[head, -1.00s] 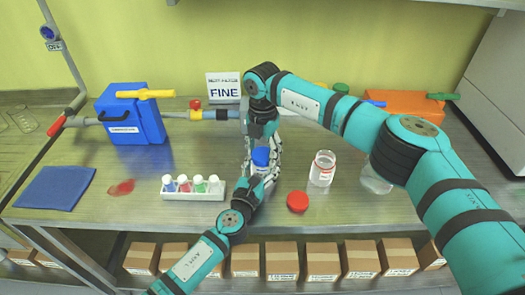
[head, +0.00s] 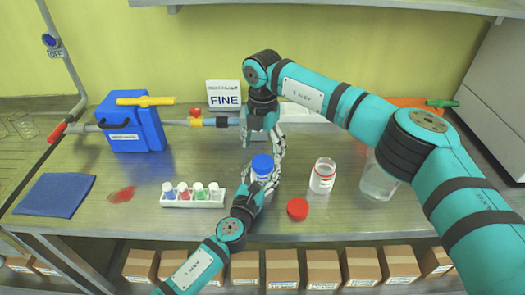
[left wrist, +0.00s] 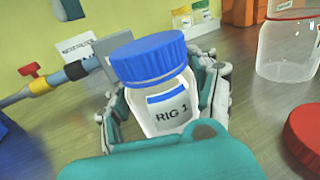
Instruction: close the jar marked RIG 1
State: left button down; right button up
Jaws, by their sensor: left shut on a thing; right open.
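The jar marked RIG 1 (left wrist: 172,110) is clear with a white label and stands near the middle of the bench. Its blue lid (left wrist: 150,58) sits on its mouth; I cannot tell how tightly. In the head view the blue lid (head: 262,163) shows from above. My left gripper (head: 260,183) comes from the front and is shut around the jar's body, with fingers on both sides in the left wrist view. My right gripper (head: 263,150) points down from above and behind the lid, its fingers spread open. Its fingers partly hide the jar's surroundings.
A second jar (head: 322,177) without a lid stands to the right, with a red lid (head: 297,208) before it. A clear beaker (head: 379,180) is farther right. A white vial rack (head: 194,200) stands left of the jar. A blue box (head: 132,125) with a yellow handle is behind left.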

aim_at(263, 161)
jog(key=shift+c, duration=0.3)
jog(key=n, duration=0.2)
jog(key=r+n, duration=0.1)
jog(key=n, duration=0.2)
jog(key=shift+n, duration=0.3)
jog(key=n, duration=0.2)
jog(key=r+n, duration=0.1)
jog(key=n, duration=0.1)
jog(key=shift+n, duration=0.4)
jog(key=n, duration=0.4)
jog(key=shift+r, duration=0.35)
jog(key=n, duration=0.4)
jog(key=shift+r+n, duration=0.4)
jog(key=shift+f, duration=4.05)
